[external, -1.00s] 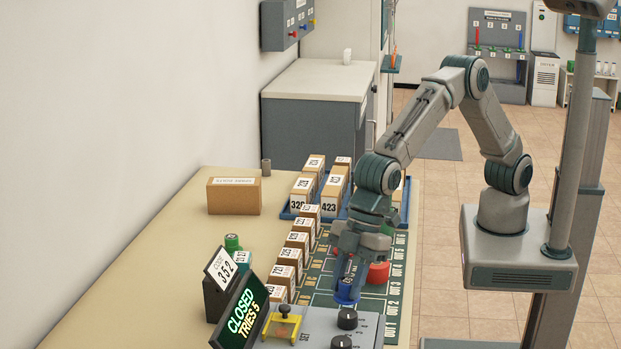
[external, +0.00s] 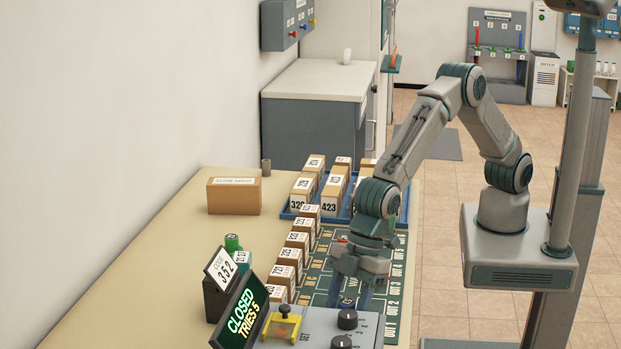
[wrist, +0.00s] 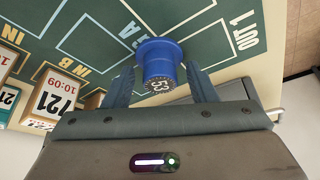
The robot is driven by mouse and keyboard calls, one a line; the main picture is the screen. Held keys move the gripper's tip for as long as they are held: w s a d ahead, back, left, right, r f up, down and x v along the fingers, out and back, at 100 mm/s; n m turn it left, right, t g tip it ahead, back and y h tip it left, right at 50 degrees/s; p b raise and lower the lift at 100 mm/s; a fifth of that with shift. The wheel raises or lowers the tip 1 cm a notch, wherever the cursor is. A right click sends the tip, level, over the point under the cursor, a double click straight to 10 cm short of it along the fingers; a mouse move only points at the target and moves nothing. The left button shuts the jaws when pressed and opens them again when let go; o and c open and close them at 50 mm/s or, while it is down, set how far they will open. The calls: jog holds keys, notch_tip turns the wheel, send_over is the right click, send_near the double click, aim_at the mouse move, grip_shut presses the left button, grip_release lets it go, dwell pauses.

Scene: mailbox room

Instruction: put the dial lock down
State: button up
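The blue dial lock (wrist: 161,66) shows in the wrist view with a numbered face reading 53 and a wider flange. It appears to stand on the green marked mat (wrist: 225,30). In the external view my gripper hides it. My gripper (external: 349,297) points down over the front of the mat, behind the control panel. Its two fingers are spread on either side of the lock, with a gap showing at each side in the wrist view.
The grey control panel (external: 318,325) with black knobs stands close in front of my gripper. A row of labelled boxes (external: 290,258) lines the mat's left side. A blue tray (external: 289,214) of boxes is behind. The CLOSED, TRIES 5 display (external: 243,314) is at front left.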

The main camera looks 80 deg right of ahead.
jog(key=shift+r, duration=0.5)
jog(key=v, duration=1.1)
jog(key=w+d+r+m+h, duration=0.1)
jog(key=d+r+m, duration=0.1)
jog(key=d, duration=0.8)
jog(key=w+d+r+m+t, duration=0.1)
jog(key=d+m, duration=0.1)
jog(key=d, duration=0.8)
jog(key=w+d+r+m+h, duration=0.1)
jog(key=w+d+r+m, duration=0.1)
jog(key=d, duration=0.8)
jog(key=s+d+f+m+h, duration=0.1)
jog(key=s+d+f+m, duration=0.1)
jog(key=s+d, duration=0.5)
jog(key=s+d+f+m, duration=0.2)
jog(key=s+d+m, duration=0.2)
jog(key=s+d, duration=0.4)
jog(key=d, duration=0.6)
jog(key=shift+d+h, duration=0.2)
jog(key=shift+h, duration=0.2)
